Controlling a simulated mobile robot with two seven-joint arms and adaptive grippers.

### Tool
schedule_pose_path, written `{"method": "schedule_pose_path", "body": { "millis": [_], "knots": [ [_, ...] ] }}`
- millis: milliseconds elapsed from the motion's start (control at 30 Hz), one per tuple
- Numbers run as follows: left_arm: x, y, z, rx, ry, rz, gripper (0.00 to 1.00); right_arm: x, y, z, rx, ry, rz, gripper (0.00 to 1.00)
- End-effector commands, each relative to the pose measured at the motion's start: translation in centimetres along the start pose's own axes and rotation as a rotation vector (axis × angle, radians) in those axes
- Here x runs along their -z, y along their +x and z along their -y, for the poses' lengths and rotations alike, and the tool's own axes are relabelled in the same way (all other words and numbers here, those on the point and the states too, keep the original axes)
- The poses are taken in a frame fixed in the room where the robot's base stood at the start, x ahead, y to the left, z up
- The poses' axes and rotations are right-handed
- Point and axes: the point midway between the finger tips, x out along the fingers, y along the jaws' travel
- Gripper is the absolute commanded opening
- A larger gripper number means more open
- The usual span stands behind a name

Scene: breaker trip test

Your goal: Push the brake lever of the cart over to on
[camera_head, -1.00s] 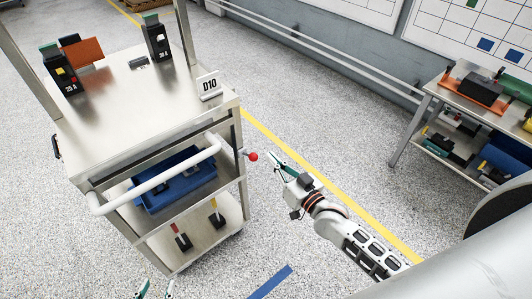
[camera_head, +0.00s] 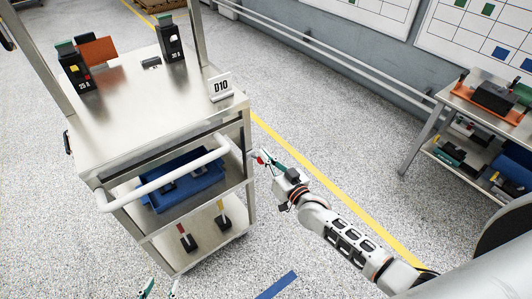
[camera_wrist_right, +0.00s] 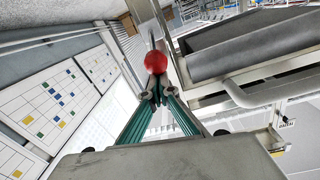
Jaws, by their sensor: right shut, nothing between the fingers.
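The cart (camera_head: 120,125) stands at left in the head view, with a white push handle (camera_head: 165,178). Its brake lever, with a red ball knob (camera_head: 260,160), sticks out from the right side near a post. My right gripper (camera_head: 264,156) is shut and empty at the knob and partly covers it. In the right wrist view the red knob (camera_wrist_right: 156,62) shows just beyond the closed fingertips (camera_wrist_right: 156,90); whether they touch cannot be told. My left gripper (camera_head: 160,290) shows only its two tips, set apart, at the bottom edge of the head view.
The cart carries breakers (camera_head: 77,68), a D10 sign (camera_head: 221,88) and a blue bin (camera_head: 185,178) on its middle shelf. A side table (camera_head: 440,110) stands at right by the wall.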

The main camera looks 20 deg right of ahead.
Motion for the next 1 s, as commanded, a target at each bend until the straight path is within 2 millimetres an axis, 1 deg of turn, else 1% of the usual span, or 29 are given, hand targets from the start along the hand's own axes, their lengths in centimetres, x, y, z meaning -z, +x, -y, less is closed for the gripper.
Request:
{"method": "schedule_pose_path", "body": {
  "millis": [367,633,867,1000],
  "knots": [
    [-0.5,0.1,-0.1,-0.001,0.0,0.005,0.4,-0.1,-0.1,0.0,0.001,0.0,-0.004,0.0],
    [-2.0,1.0,-0.3,-0.002,-0.001,0.009,0.4,-0.7,-0.4,-0.1,0.008,0.003,-0.044,0.0],
    [-3.0,1.5,-0.5,-0.003,-0.002,0.013,0.4,-1.0,-0.5,-0.2,0.014,0.004,-0.071,0.0],
    [-4.5,2.1,-0.8,-0.005,-0.003,0.019,0.4,-1.6,-0.8,-0.3,0.02,0.008,-0.103,0.0]
  ]
}}
